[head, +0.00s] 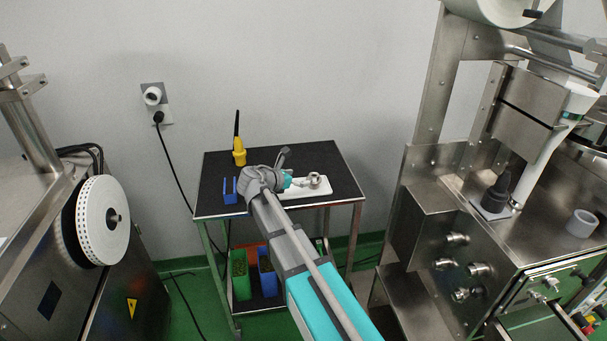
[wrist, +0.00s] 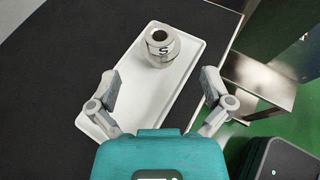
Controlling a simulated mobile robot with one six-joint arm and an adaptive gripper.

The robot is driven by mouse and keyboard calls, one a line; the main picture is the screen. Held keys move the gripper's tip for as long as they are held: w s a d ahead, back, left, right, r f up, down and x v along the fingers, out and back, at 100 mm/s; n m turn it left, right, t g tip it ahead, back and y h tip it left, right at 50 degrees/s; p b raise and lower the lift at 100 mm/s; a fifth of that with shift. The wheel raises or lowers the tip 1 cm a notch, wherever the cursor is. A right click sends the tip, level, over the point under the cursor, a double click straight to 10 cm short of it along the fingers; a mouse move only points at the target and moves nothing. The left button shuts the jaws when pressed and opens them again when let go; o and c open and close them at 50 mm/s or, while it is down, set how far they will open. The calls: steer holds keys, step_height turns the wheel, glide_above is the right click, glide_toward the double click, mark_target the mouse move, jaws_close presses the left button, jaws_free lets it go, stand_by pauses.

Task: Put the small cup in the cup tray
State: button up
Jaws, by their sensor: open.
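The small cup (wrist: 160,45) is a shiny metal piece with a round opening and a dark "S" on its side. It appears to stand inside the white cup tray (wrist: 128,72), near the tray's far end in the wrist view. In the head view the cup (head: 315,181) sits at the right part of the tray (head: 310,193) on the black-topped cart. My gripper (wrist: 162,88) is open, its two fingers spread on either side above the tray, with nothing between the tips. The cup is beyond the fingertips and apart from them. In the head view my arm hides the tray's left part.
A yellow tool (head: 239,153) with a black stem and a blue holder (head: 230,190) stand on the cart top (head: 310,153). Coloured bins (head: 267,270) are on the lower shelf. Steel machines stand left and right; a grey cup (head: 582,223) is on the right one.

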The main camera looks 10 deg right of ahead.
steer(key=shift+p+v, duration=0.65)
steer(key=shift+v, duration=1.8)
steer(key=shift+d, duration=0.1)
steer(key=shift+s+d+f+m, duration=0.25)
steer(key=shift+s+d+m, duration=0.1)
steer(key=shift+m, duration=0.05)
steer(key=s+d+f+m+g+y, duration=0.2)
steer(key=s+f+m+y, duration=0.1)
steer(key=s+m, duration=0.4)
steer(key=s+d+f+m+g+y, duration=0.2)
steer(key=s+f+m+y, duration=0.2)
steer(key=s+m, duration=0.4)
steer(key=s+d+f+m+g+y, duration=0.2)
steer(key=s+f+m+g+y, duration=0.1)
steer(key=s+m, duration=0.4)
steer(key=shift+s+f+m+y, duration=0.3)
steer(key=shift+f+m+y, duration=0.15)
steer(key=shift+m+y, duration=0.35)
